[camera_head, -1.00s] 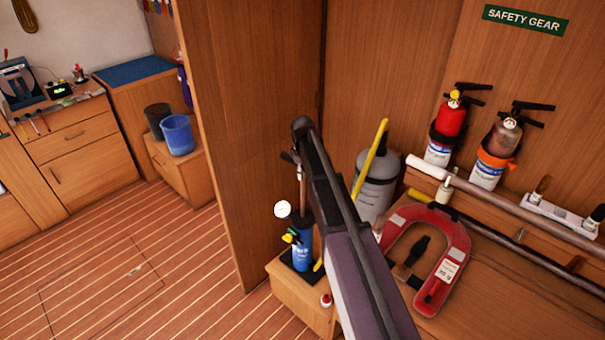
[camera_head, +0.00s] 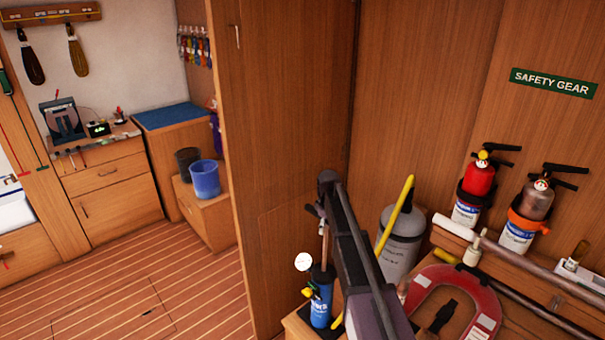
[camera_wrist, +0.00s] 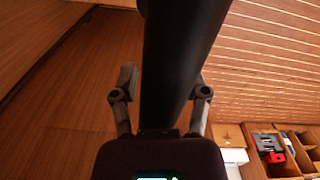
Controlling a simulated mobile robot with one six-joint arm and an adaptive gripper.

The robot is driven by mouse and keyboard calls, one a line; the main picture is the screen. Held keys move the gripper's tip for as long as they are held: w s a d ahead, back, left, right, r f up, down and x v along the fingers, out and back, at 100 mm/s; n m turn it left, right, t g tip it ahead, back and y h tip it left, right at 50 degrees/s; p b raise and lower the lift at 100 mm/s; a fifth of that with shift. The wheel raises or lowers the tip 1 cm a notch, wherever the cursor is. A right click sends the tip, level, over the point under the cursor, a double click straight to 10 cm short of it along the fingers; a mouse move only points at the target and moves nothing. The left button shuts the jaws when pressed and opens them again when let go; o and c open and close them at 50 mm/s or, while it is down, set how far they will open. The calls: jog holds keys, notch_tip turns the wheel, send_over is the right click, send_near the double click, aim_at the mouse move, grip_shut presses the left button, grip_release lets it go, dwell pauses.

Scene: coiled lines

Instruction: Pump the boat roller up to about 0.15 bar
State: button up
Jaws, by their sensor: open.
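A blue hand pump (camera_head: 321,302) with a pale upright rod and a round white gauge (camera_head: 303,262) stands on a low wooden ledge at the lower middle of the head view. My arm covers its right side. A grey, labelled cylinder (camera_head: 403,238) stands right of my arm, with a yellow tube in front of it; I cannot tell whether it is the boat roller. My gripper (camera_wrist: 162,93) shows in the wrist view with its fingers spread, pointing away from the pump. A dark round shape, perhaps my own arm, fills the space beyond them.
A red horseshoe-shaped float (camera_head: 420,290) and a long pole lie on the bench at right. A wooden partition (camera_head: 285,180) stands left of the pump. The floor (camera_head: 120,310) at left is clear. Wrist view shows open compartments (camera_wrist: 285,150).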

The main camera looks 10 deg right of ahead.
jog(key=shift+r, duration=0.15)
notch_tip(320, 180, up, 9)
jog(key=p, duration=0.9)
jog(key=shift+r+p, duration=0.15)
jog(key=shift+p, duration=0.15)
